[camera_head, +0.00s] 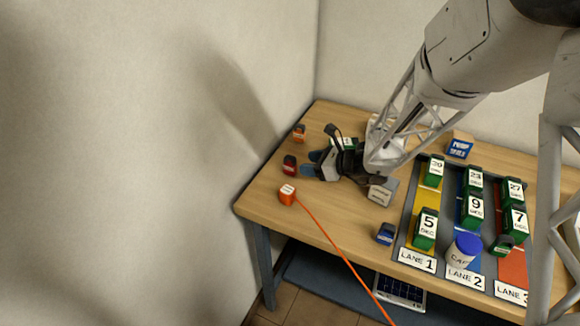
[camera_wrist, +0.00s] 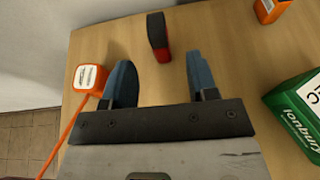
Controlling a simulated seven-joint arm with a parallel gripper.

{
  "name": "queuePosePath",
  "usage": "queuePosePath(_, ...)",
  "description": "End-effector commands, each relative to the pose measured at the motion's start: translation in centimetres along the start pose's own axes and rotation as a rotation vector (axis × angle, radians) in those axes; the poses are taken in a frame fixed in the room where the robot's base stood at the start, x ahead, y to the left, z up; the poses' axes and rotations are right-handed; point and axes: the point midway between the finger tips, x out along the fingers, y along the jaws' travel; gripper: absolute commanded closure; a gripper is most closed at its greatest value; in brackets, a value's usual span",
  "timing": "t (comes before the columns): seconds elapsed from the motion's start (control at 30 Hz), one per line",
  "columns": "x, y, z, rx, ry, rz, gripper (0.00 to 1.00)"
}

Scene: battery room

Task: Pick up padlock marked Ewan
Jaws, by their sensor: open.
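A small red and black block-like item, probably a padlock (camera_head: 290,163), lies near the table's left edge. In the wrist view the same red item (camera_wrist: 160,40) is just ahead of my gripper, roughly centred between the fingertips. My gripper (camera_head: 309,163) is open, with blue fingers; in the wrist view (camera_wrist: 159,60) the space between them is empty. A similar orange item (camera_head: 299,133) lies farther back and shows at the top right of the wrist view (camera_wrist: 270,8). A blue one (camera_head: 385,234) lies beside the lane mat. No name Ewan is legible on any.
An orange block with a white label and orange cord (camera_head: 287,195) sits left of my gripper, near the left finger in the wrist view (camera_wrist: 78,78). A green box (camera_wrist: 298,118) is close on the right. The lane mat (camera_head: 410,217) holds several green boxes and a white tub (camera_head: 465,251).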

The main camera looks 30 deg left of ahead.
Motion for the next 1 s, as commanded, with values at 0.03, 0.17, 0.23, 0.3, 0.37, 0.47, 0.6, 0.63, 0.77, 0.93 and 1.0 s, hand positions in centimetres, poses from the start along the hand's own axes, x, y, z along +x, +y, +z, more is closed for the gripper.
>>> queuePosePath(0.03,0.3,0.0,0.0,0.0,0.0,0.001,0.47)
queuePosePath(0.17,1.4,0.1,-0.1,0.001,0.001,0.001,0.47)
queuePosePath(0.23,1.9,0.1,0.0,0.0,0.001,0.001,0.47)
queuePosePath(0.3,2.1,0.1,0.0,0.0,0.001,0.001,0.47)
queuePosePath(0.37,2.2,0.0,0.0,0.0,0.001,0.001,0.47)
queuePosePath(0.47,2.2,0.0,0.0,0.0,0.0,0.0,0.47)
queuePosePath(0.6,2.2,0.0,0.0,0.0,0.0,0.0,0.47)
queuePosePath(0.63,2.3,0.0,0.0,0.0,0.0,0.0,0.47)
queuePosePath(0.77,2.6,0.0,0.0,0.0,0.0,0.001,0.47)
queuePosePath(0.93,4.0,0.1,-0.1,0.0,0.0,0.002,0.47)
queuePosePath(1.0,4.7,0.1,-0.1,-0.001,0.0,0.003,0.47)
